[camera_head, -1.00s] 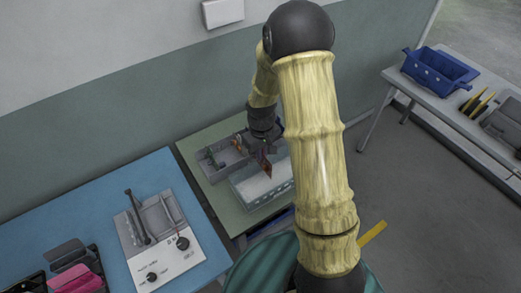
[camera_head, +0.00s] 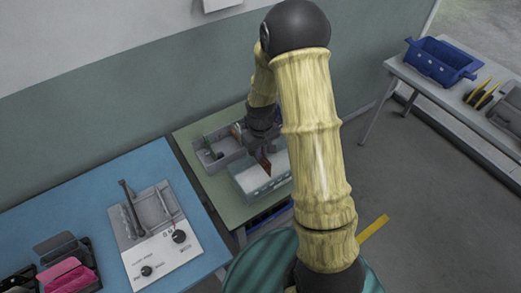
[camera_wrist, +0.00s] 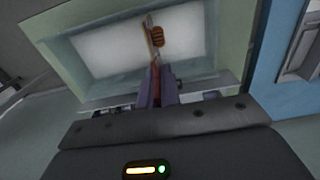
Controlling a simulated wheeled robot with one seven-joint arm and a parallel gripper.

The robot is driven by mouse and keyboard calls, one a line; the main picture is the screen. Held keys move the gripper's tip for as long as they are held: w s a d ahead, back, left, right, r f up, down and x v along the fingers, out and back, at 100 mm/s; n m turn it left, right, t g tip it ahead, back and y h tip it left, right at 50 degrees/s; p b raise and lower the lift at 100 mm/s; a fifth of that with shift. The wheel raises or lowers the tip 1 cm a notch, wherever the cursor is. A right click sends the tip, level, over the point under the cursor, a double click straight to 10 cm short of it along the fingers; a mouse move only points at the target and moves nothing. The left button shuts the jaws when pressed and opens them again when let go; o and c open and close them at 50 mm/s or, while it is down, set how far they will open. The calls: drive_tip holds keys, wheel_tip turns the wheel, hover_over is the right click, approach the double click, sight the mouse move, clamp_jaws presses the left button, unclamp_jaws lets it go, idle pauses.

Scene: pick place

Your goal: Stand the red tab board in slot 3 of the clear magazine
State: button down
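My gripper (camera_head: 263,146) is closed on a thin reddish-brown board (camera_head: 266,164), the red tab board as far as I can tell. In the wrist view the gripper fingers (camera_wrist: 158,84) pinch the board (camera_wrist: 150,35), which shows nearly edge-on with an orange-brown part on its face. The clear magazine (camera_head: 262,186) is a box with a pale floor, below the board on the green table; its rim also shows in the wrist view (camera_wrist: 62,48). The board hangs upright over the magazine's inside. I cannot tell whether its lower edge touches, and slot numbers are not readable.
A grey tray (camera_head: 203,158) with an orange-brown board (camera_head: 236,131) stands just behind and left of the magazine. A blue table (camera_head: 95,200) at left carries a grey device (camera_head: 160,252) with knobs. A grey table at right holds a blue bin (camera_head: 440,66).

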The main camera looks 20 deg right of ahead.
sight(261, 163)
drive_tip(key=shift+f, duration=0.75)
drive_tip(key=shift+f+b, duration=0.25)
drive_tip(key=shift+b, duration=0.1)
drive_tip(key=shift+f+b, duration=0.55)
drive_tip(key=shift+f, duration=0.3)
drive_tip(key=shift+f, duration=0.1)
drive_tip(key=shift+f+b, duration=0.5)
drive_tip(key=shift+f, duration=0.2)
drive_tip(key=shift+f, duration=0.1)
drive_tip(key=shift+f+b, duration=0.45)
drive_tip(key=shift+f, duration=0.2)
